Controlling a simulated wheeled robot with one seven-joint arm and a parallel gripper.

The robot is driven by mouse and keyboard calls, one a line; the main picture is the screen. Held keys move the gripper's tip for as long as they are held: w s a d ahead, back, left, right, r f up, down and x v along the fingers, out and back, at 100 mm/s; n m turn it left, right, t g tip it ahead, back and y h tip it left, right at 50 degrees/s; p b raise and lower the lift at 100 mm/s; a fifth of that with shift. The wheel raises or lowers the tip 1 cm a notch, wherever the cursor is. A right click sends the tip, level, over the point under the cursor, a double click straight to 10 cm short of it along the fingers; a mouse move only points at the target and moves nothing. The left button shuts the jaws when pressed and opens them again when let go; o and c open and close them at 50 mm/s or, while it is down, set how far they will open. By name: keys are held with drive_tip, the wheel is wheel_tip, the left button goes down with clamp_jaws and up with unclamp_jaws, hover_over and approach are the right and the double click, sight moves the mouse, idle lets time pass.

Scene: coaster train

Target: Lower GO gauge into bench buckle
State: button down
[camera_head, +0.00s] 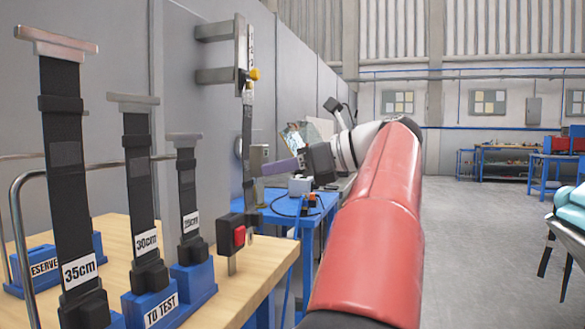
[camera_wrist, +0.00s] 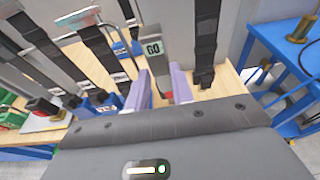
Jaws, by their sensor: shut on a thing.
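The GO gauge (camera_wrist: 154,48) shows in the wrist view as an upright grey plate with a GO label. My gripper (camera_wrist: 162,82) is shut on it, with a lavender finger on each side. A red patch shows low between the fingers; I cannot tell whether it is gauge or buckle. In the head view my gripper (camera_head: 283,166) points left, close to a hanging black strap (camera_head: 247,130). The bench buckle (camera_head: 238,237), black with a red button, stands at the wooden bench's edge, below and left of my gripper. I cannot see the gauge's lower end against the buckle.
Labelled strap stands, 35cm (camera_head: 78,270), 30cm (camera_head: 146,242) and 25cm (camera_head: 191,222), rise from the wooden bench (camera_head: 262,262) on the left. A wall rail (camera_head: 240,60) holds the hanging strap. A blue table (camera_head: 318,208) with small equipment stands behind.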

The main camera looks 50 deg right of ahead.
sight(261, 199)
drive_tip(key=shift+r+x, duration=0.25)
drive_tip(key=shift+x, duration=0.85)
drive_tip(key=shift+r+x, duration=0.25)
drive_tip(key=shift+x, duration=0.8)
drive_tip(key=shift+r+x, duration=0.25)
drive_tip(key=shift+x, duration=0.85)
drive_tip(key=shift+w+f+b, duration=0.15)
drive_tip(key=shift+f+b, duration=0.5)
drive_tip(key=shift+f, duration=0.4)
drive_tip(key=shift+p, duration=0.7)
drive_tip(key=shift+f+b, duration=1.4)
drive_tip(key=shift+f, duration=0.9)
drive_tip(key=c, duration=1.1)
unclamp_jaws()
drive_tip(key=shift+p+v, duration=0.55)
drive_tip(key=shift+v, duration=3.35)
drive_tip(key=shift+a, duration=0.1)
